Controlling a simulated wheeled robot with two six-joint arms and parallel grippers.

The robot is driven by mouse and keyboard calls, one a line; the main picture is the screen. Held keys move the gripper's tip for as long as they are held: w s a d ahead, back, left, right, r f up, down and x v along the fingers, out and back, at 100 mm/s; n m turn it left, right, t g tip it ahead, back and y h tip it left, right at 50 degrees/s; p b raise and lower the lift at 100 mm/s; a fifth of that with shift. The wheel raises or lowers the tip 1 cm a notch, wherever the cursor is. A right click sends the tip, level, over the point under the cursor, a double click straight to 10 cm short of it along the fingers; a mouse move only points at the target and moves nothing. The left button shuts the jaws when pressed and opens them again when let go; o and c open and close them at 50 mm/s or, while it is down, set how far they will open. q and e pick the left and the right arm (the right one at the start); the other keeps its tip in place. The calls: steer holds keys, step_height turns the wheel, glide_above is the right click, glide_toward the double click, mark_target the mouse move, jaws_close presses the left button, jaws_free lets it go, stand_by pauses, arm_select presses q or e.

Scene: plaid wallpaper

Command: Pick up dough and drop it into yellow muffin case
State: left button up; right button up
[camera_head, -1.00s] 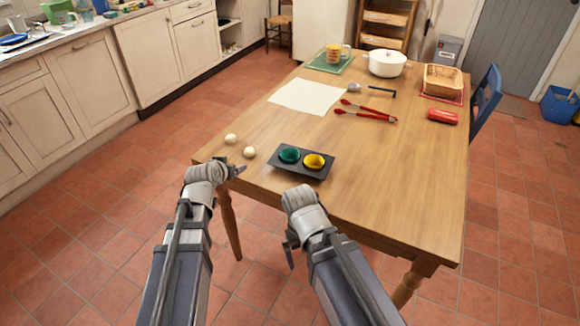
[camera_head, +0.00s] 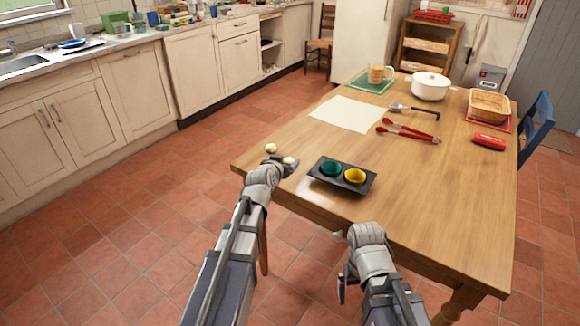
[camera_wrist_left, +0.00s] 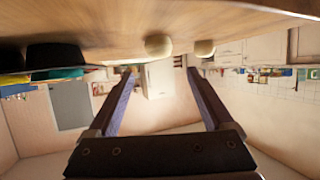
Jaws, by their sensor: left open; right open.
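Two pale dough balls lie on the wooden table near its left corner, a farther one (camera_head: 271,148) and a nearer one (camera_head: 289,160). My left gripper (camera_head: 292,168) is open at the table edge, close to the nearer ball and partly covering it. In the left wrist view, both dough balls (camera_wrist_left: 158,45) (camera_wrist_left: 204,47) show beyond the open, empty fingers (camera_wrist_left: 160,74), under the tilted tabletop. The yellow muffin case (camera_head: 355,176) sits in the right cup of a dark tray, beside a green case (camera_head: 331,168). My right gripper (camera_head: 341,286) is open and empty, below the table's front edge.
The dark muffin tray (camera_head: 342,185) stands just right of the dough. Farther back on the table (camera_head: 440,200) are a white sheet (camera_head: 346,114), red tongs (camera_head: 408,132), a white pot (camera_head: 431,87) and a basket (camera_head: 489,105). The table's right front is clear.

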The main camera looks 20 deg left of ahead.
mark_target(289, 159)
arm_select(q)
steer(key=b+x, duration=0.1)
steer(key=x, duration=0.1)
steer(key=b+x, duration=0.2)
steer(key=x, duration=0.1)
steer(key=shift+f, duration=0.45)
steer(key=shift+s, duration=0.15)
jaws_close()
steer(key=shift+r, duration=0.1)
step_height(289, 159, up, 10)
steer(key=p, duration=1)
steer(key=shift+d, duration=0.1)
